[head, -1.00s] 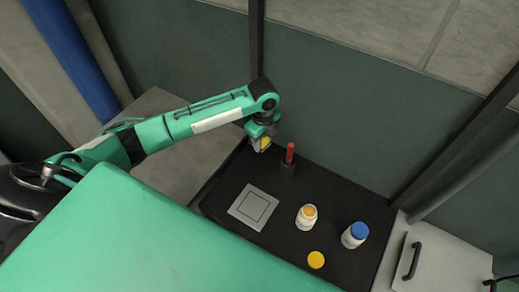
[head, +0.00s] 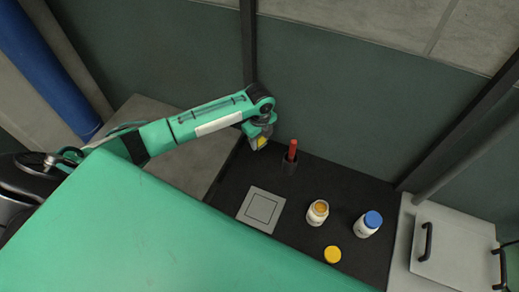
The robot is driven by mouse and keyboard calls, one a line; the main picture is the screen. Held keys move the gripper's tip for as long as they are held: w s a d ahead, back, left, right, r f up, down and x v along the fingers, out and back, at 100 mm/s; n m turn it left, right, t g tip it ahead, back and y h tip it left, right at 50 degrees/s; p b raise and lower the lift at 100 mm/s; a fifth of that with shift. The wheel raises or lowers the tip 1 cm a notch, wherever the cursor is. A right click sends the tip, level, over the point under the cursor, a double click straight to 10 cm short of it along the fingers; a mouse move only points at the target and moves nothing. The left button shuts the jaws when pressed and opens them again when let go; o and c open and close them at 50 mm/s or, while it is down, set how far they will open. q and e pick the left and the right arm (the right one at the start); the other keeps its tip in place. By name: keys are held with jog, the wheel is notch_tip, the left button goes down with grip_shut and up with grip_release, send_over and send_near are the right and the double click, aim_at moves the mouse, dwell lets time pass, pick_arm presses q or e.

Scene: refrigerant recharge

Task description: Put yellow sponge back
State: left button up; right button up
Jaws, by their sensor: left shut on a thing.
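The yellow sponge (head: 262,141) shows as a small yellow patch between the fingers of my left gripper (head: 259,143). The gripper is shut on it and hides most of it. The gripper points down over the back left corner of the black table top (head: 225,188). From this view I cannot tell whether the sponge touches the table. My right gripper is not in view.
Right of the gripper a red-handled tool (head: 292,150) stands in a dark holder (head: 289,167). A grey square plate (head: 262,208), an open white jar (head: 317,212), a blue-capped jar (head: 368,223) and a yellow lid (head: 332,254) lie nearer. A grey handled box (head: 455,250) is at right.

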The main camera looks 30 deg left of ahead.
pick_arm(q)
send_over(260, 157)
notch_tip(260, 157, down, 4)
jog(key=shift+s+f+p, duration=0.1)
jog(key=shift+p, duration=0.2)
notch_tip(260, 157, down, 4)
jog(key=shift+f+p, duration=0.1)
jog(key=shift+p, duration=0.35)
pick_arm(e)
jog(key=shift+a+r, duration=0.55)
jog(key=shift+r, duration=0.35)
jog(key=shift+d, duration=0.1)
pick_arm(q)
jog(key=shift+f, duration=0.1)
jog(key=o, duration=0.9)
jog(key=shift+o, duration=0.2)
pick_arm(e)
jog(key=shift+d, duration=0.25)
